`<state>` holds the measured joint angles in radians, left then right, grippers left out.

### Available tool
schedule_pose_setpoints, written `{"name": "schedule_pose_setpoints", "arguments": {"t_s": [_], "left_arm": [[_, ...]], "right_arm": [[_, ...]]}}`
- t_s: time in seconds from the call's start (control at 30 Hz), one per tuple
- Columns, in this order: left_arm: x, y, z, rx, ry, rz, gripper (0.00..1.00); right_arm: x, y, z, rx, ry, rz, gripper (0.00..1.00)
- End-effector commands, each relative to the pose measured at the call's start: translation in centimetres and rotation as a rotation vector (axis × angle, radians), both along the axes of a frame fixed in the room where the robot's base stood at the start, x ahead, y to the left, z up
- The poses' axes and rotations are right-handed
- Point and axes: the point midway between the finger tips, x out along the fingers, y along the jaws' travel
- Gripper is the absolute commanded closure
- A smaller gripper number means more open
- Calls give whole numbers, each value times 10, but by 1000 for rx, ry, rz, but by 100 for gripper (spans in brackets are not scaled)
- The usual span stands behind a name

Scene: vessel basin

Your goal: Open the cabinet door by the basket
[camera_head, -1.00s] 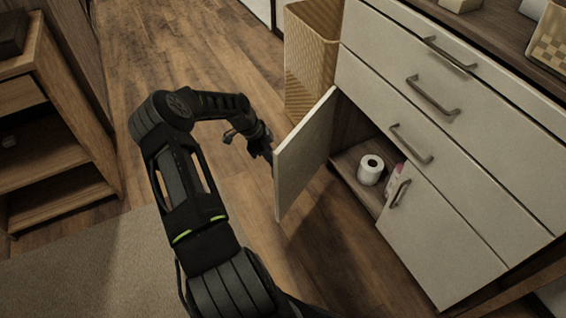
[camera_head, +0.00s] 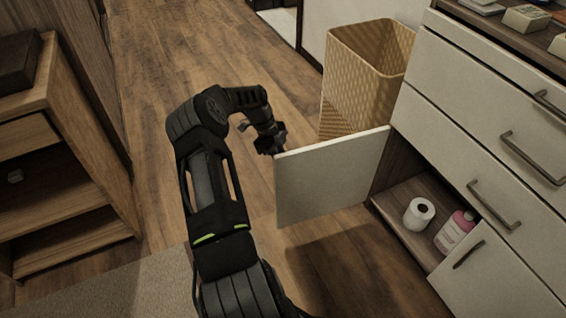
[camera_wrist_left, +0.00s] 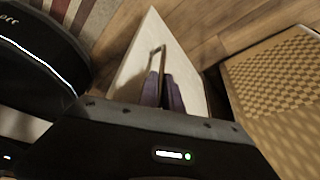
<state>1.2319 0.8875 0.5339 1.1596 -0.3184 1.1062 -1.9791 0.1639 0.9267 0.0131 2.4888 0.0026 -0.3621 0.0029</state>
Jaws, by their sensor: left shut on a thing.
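The white cabinet door (camera_head: 332,180) by the basket stands swung far out from the cabinet (camera_head: 470,160). Its inner opening shows a toilet roll (camera_head: 419,213) and a pink bottle (camera_head: 456,231) on the bottom shelf. The woven basket (camera_head: 342,75) stands behind the door, next to the cabinet. My left gripper (camera_head: 274,146) is at the door's outer edge, on its far face. In the left wrist view, my left gripper's fingers (camera_wrist_left: 163,92) are shut on the door handle (camera_wrist_left: 156,60). In the head view the handle is hidden behind the door. My right gripper is not in view.
A second cabinet door (camera_head: 490,275) is shut at the right, below several drawers. A wooden shelf unit (camera_head: 65,140) stands at the left. Wooden floor (camera_head: 330,260) is clear under and in front of the door; a rug (camera_head: 130,290) lies at the lower left.

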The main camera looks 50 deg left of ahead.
Motion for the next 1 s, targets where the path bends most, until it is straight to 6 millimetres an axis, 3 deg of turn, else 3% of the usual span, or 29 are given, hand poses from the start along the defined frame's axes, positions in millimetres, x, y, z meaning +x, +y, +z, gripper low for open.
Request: {"name": "schedule_pose_setpoints", "arguments": {"t_s": [0.3,0.33,0.43,0.73,1.0], "left_arm": [[1,-2,-1,-2,0,1,100],[1,-2,-1,-2,0,1,90],[1,-1,-1,-2,0,1,82],[0,0,1,0,-1,1,82],[-3,11,32,2,-2,3,82]], "right_arm": [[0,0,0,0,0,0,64],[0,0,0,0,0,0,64],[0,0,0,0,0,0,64],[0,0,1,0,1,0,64],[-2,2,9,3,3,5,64]]}}
